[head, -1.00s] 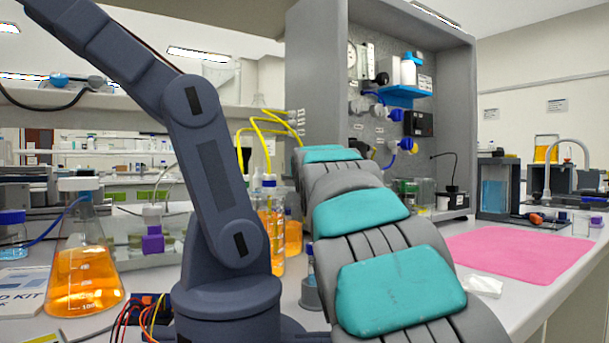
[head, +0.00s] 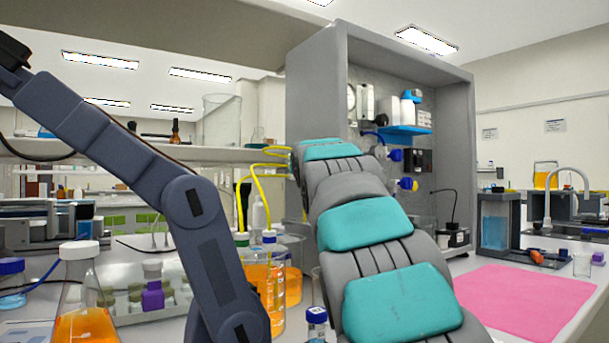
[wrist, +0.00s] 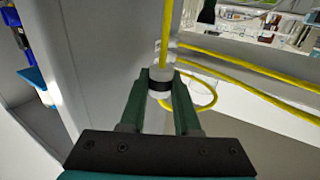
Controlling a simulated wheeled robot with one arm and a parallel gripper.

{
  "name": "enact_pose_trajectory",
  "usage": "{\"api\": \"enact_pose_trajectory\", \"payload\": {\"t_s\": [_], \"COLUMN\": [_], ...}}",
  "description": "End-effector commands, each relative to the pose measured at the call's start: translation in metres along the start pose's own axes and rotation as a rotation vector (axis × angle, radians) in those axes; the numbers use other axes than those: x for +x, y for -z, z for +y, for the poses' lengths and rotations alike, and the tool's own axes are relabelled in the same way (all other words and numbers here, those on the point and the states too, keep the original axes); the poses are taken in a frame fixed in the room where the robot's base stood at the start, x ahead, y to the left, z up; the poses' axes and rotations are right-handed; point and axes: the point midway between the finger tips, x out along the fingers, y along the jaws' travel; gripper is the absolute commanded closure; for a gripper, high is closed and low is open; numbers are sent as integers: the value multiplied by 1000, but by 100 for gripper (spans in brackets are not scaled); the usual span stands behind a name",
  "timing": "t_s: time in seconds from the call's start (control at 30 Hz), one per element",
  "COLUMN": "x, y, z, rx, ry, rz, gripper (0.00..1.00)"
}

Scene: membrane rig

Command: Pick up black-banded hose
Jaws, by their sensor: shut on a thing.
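The black-banded hose shows in the wrist view as a yellow tube with a pale end fitting and a black band (wrist: 160,85). My gripper (wrist: 161,88), with dark green fingers, is shut on this fitting at the band. The yellow tube rises from the fitting toward the top of the view. In the head view my arm, grey with teal pads (head: 365,228), reaches toward the tall cabinet's left side. It hides the gripper and the held fitting there. Yellow hoses (head: 263,194) show just left of the arm's far end.
A grey cabinet (head: 312,90) with fittings inside stands right beside my arm's far end. A blue-grey jointed arm (head: 210,255) rises at left, near orange-filled glassware (head: 85,325). A small blue-capped vial (head: 317,325) is close to my arm. A pink mat (head: 525,300) lies clear at right.

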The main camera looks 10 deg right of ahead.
Motion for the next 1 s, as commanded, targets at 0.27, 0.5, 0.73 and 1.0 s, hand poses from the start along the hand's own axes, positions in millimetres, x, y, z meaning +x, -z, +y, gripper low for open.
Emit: {"api": "enact_pose_trajectory", "payload": {"t_s": [0.27, 0.5, 0.73, 1.0], "x": [-15, -48, -88, -139], "y": [8, 9, 8, 10], "z": [0, 0, 0, 0], "rx": [0, 1, 0, 0], "ry": [-1, 0, 0, 0], "rz": [2, 4, 3, 6], "gripper": [100, 100, 100, 100]}}
